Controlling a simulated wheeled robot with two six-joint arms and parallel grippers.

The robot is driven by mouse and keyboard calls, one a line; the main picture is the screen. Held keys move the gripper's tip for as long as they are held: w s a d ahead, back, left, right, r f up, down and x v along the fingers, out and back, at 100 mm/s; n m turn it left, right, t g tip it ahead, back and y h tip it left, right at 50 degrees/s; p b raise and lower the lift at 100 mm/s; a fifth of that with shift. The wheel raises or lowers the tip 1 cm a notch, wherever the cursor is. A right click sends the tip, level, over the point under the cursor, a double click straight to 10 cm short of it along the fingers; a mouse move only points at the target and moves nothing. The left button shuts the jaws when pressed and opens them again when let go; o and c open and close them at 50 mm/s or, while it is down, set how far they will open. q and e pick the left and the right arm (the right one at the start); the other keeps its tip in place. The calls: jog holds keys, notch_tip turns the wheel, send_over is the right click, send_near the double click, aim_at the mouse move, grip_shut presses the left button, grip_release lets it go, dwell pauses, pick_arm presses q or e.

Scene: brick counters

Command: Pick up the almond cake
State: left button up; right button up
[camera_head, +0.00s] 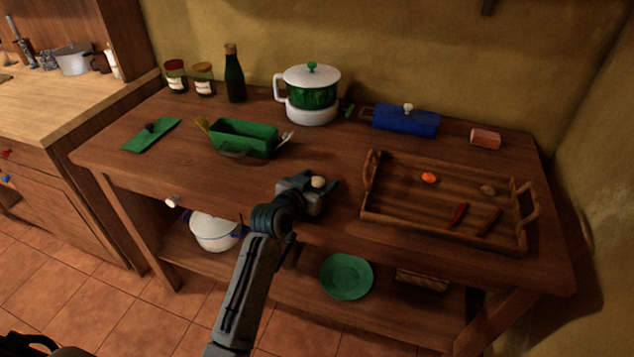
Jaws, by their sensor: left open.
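A small pale beige, rounded piece (318,182), which may be the almond cake, shows at my left gripper, near the front edge of the wooden table (330,147). My left gripper (319,188) is open, with its fingers close around or beside this piece. I cannot tell whether they touch it, and the gripper hides part of it.
A wooden tray (440,222) with several small items stands to the right. A green box (243,138) is left of the gripper. Behind are a white-and-green pot (311,92), a blue lidded dish (405,121), a pink block (485,138) and a dark bottle (234,78).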

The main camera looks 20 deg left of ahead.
pick_arm(q)
jog(key=c, duration=1)
jog(key=shift+r, duration=0.1)
jog(key=shift+c, duration=0.2)
